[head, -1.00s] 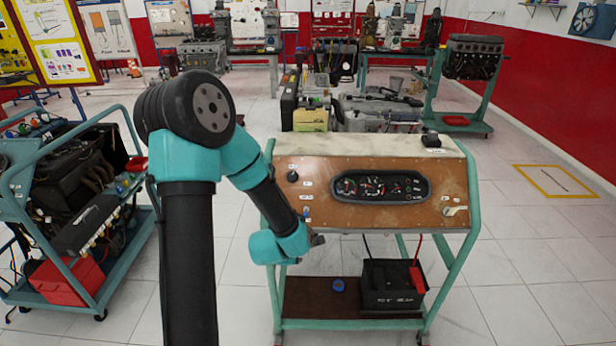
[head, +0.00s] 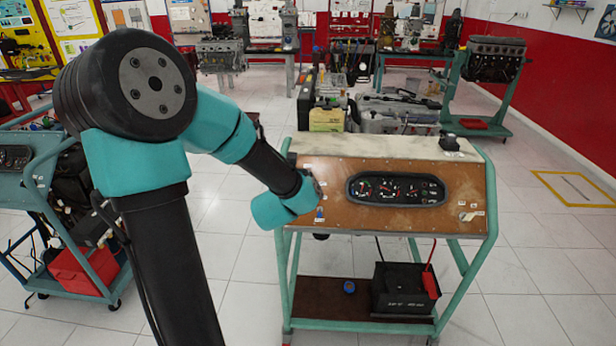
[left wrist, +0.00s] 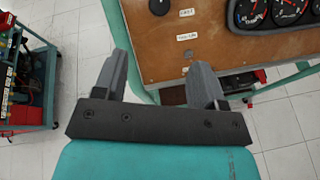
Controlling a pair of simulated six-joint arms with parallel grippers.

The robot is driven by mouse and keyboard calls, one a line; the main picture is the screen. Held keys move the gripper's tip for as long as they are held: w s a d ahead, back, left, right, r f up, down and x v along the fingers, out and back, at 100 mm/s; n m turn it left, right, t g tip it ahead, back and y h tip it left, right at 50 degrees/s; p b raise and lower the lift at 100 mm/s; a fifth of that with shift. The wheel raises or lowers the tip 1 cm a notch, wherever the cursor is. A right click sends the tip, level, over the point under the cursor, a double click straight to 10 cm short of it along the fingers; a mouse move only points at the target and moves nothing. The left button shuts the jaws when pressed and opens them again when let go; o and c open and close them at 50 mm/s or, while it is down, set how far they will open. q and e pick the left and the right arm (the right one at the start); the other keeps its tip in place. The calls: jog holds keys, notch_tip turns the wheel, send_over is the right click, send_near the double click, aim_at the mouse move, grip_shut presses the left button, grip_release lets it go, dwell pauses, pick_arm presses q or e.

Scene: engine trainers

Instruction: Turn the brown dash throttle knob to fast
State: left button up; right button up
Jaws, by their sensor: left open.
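The brown dash panel (head: 335,213) is on a teal-framed trainer stand and carries a dark gauge cluster (head: 397,189). At its right is a pale lever-like control (head: 469,215). In the left wrist view, a black round knob (left wrist: 159,6) sits on the brown panel, beside small white labels. I cannot read which control is the throttle. My left gripper (left wrist: 161,62) is open and empty, its two grey fingers apart below the knob, in front of the panel's lower left edge. In the head view my wrist covers the panel's left side and hides most of the fingers.
A black battery (head: 404,288) and a blue round item (head: 349,287) sit on the stand's lower shelf. A small black item (head: 449,142) is on the pale top. Another engine stand with a red box (head: 80,270) is at left.

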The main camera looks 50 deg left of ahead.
pick_arm(q)
jog(key=shift+w, duration=0.1)
jog(key=x, duration=1.7)
jog(key=shift+a, duration=0.1)
jog(key=c, duration=0.9)
jog(key=shift+o, duration=0.2)
